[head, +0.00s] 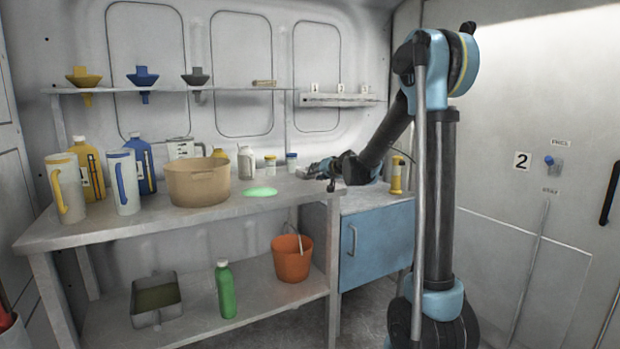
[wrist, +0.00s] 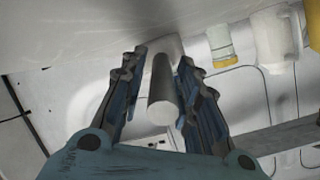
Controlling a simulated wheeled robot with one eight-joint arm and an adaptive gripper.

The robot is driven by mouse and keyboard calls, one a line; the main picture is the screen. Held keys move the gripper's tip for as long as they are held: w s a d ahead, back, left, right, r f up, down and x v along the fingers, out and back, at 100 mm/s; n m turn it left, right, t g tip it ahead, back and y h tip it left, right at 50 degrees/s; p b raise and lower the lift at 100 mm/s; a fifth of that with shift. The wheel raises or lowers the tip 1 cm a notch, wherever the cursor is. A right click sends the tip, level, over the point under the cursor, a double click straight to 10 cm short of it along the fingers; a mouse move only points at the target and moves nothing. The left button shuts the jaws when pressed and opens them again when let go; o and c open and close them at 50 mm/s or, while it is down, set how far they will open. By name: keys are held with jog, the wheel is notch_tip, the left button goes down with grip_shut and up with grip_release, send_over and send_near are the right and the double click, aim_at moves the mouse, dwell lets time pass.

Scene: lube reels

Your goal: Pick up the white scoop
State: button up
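My gripper (wrist: 160,68) has one finger on each side of this handle. A narrow gap shows on the left of the handle; on the right, the finger is very close and I cannot tell whether it touches. The fingers look open, not closed on it. The scoop's far end is hard to make out. In the head view my gripper (head: 322,168) is low over the right end of the bench, and the scoop cannot be told apart there.
The grey bench (head: 110,228) holds a tan bucket (head: 198,183), jugs, bottles and a green puddle (head: 260,192). Small jars (head: 270,165) stand behind, left of my gripper. A shelf (head: 180,89) runs above.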

jog(key=shift+x, duration=0.85)
jog(key=shift+c, duration=0.6)
grip_shut()
jog(key=shift+r, duration=0.1)
notch_tip(320, 180, up, 10)
jog(key=shift+f, duration=0.1)
